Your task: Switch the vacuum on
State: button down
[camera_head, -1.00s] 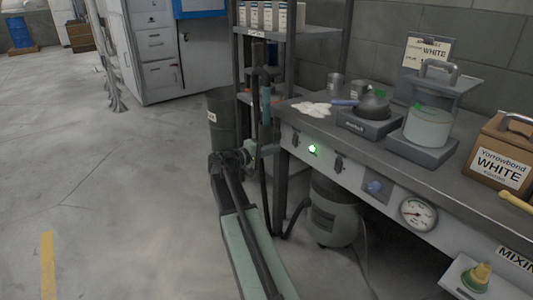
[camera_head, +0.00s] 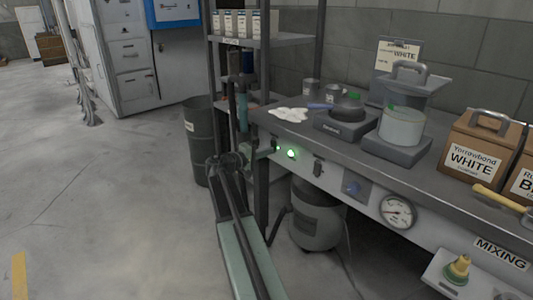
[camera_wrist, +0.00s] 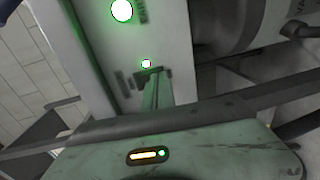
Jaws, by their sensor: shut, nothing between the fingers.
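The vacuum is a grey canister (camera_head: 317,214) on the floor under the bench. The bench's front panel carries a lit green lamp (camera_head: 291,153), with a dark switch (camera_head: 318,167) to its right and another dark fitting (camera_head: 273,147) to its left. My gripper (camera_head: 262,150) is shut and empty at the panel's left end. I cannot tell whether the tips touch anything.
A blue knob (camera_head: 352,188) and a round gauge (camera_head: 398,211) sit further right on the panel. The bench top (camera_head: 300,131) holds scales, pots and boxes. A dark drum (camera_head: 198,140) and shelves (camera_head: 268,40) stand behind my arm. The floor at left is clear.

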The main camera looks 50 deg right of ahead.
jog(key=w+a+f+b, duration=0.1)
jog(key=a, duration=1.3)
jog(key=shift+f+b, duration=0.35)
jog(key=s+a+f+y+p, duration=0.1)
jog(key=s+a+f+y, duration=0.35)
jog(key=a, duration=0.95)
jog(key=s+a+f+t+y+p, duration=0.1)
jog(key=a+f+y, duration=0.55)
jog(key=a, duration=0.65)
jog(key=s+a+f+y+p, duration=0.1)
jog(key=s+a+f+y, duration=0.35)
jog(key=a, duration=0.95)
notch_tip(320, 180, up, 36)
jog(key=w+y+p, duration=0.1)
jog(key=p, duration=3.7)
jog(key=shift+w+a+f+n, duration=0.15)
jog(key=shift+n, duration=0.25)
jog(key=shift+f, duration=0.1)
